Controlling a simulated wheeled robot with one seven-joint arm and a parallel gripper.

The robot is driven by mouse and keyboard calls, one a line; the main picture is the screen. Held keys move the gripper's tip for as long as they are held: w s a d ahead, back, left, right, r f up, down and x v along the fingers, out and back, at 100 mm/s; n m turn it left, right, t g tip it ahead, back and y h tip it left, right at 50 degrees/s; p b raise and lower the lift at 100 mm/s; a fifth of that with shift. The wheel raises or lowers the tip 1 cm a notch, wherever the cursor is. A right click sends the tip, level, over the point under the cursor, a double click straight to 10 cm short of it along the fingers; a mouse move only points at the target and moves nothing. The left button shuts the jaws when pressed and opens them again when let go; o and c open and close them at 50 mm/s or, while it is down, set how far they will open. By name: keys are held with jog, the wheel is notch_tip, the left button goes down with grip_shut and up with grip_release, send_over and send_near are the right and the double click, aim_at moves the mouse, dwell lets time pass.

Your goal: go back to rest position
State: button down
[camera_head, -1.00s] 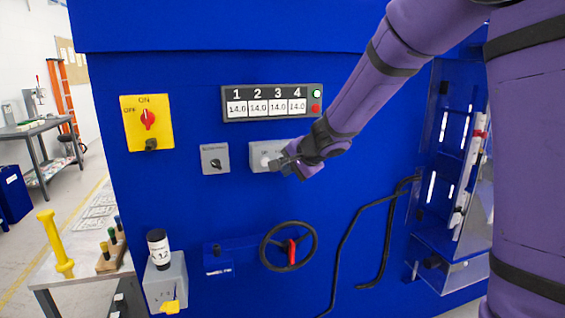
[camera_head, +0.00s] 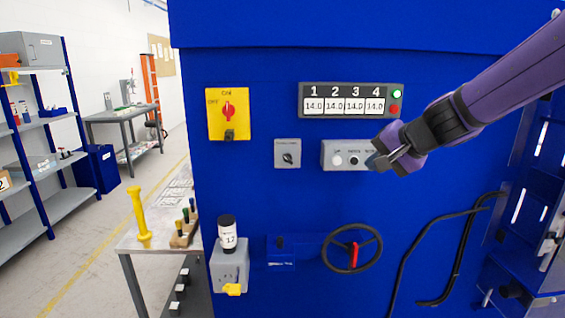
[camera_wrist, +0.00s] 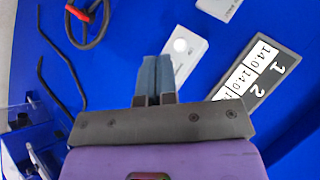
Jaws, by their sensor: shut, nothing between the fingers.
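My gripper (camera_head: 380,163) is in front of the blue machine (camera_head: 430,80), at the right end of the grey button box (camera_head: 338,160). It hides part of that box. In the wrist view its two fingers (camera_wrist: 154,75) are together with nothing between them, and the grey box with a white round button (camera_wrist: 182,46) shows beyond their tips. I cannot tell whether the fingers touch the box. My purple arm reaches in from the right.
The display (camera_head: 350,101) reads 14.0 in all its fields. A red rotary switch (camera_head: 228,111), a small knob box (camera_head: 287,154) and a handwheel (camera_head: 352,248) are on the machine. A black hose (camera_head: 402,262) hangs at right. A table with a yellow tool (camera_head: 139,215) stands left.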

jog(key=s+d+n+g+h, duration=0.1)
jog(key=s+d+n+h, duration=0.1)
jog(key=s, duration=1.1)
jog(key=s+d+r+n+g+h, duration=0.1)
jog(key=s+d+n, duration=0.4)
jog(key=s, duration=0.8)
jog(key=d+g+h, duration=0.1)
jog(key=h, duration=0.1)
jog(key=shift+s+d+r+h, duration=0.2)
jog(key=shift+s+h, duration=0.1)
jog(key=shift+s, duration=0.1)
